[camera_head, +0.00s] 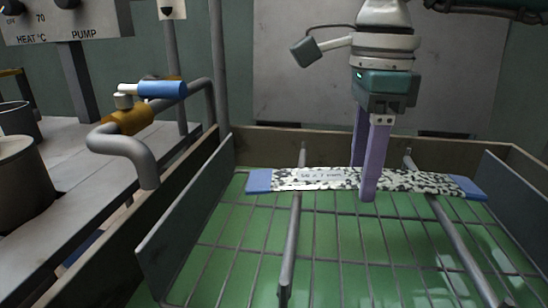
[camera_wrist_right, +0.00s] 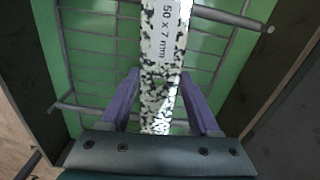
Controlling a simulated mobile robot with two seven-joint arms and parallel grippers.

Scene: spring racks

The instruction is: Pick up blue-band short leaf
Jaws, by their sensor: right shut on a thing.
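The blue-band short leaf (camera_head: 322,179) is a flat speckled black-and-white strip with blue ends and a printed label, lying crosswise over two grey bars in the head view. My right gripper (camera_head: 366,183) comes down from above, its purple fingers shut on the leaf right of its middle. In the right wrist view the leaf (camera_wrist_right: 161,70) runs between the two fingers (camera_wrist_right: 155,100), with part of the label "50 x 7 mm" showing. Whether the leaf touches the bars or is slightly above them is hard to tell. My left gripper is not in view.
A wire rack (camera_head: 345,258) with grey side plates (camera_head: 186,228) sits over a green floor inside a wooden-walled bin. At the left stand a pipe with a blue-handled valve (camera_head: 160,90), a worktop with pots and a heat and pump panel (camera_head: 65,22).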

